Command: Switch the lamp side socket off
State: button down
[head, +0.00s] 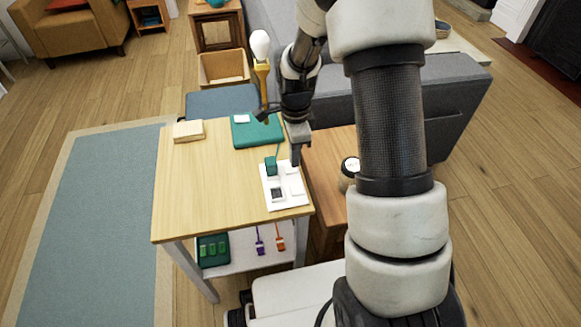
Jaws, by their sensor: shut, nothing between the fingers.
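A white socket panel (285,204) lies flat near the front right corner of the wooden table. A teal plug (271,165) sits at its far left part, with a cable running toward the lamp. A dark square (277,194) shows on the panel's near left; the right part looks white. The switch positions are too small to tell. The lamp has a teal base (257,135), a yellow stem (262,80) and a white bulb (260,44). My gripper (296,161) is shut and empty, pointing down at the panel's far right edge, beside the plug. I cannot tell whether it touches.
The table (205,185) is mostly bare, with a cream block (188,130) at its far left. A lower shelf (245,258) holds a green box (213,250) and purple and orange items. A jar (349,172) stands on a brown cabinet to the right.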

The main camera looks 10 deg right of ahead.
jog(key=shift+f+b, duration=0.55)
jog(key=shift+f, duration=0.2)
dwell(0.4)
jog(key=shift+r, duration=0.1)
notch_tip(320, 180, up, 7)
jog(key=p, duration=0.5)
dwell(0.3)
dwell(0.4)
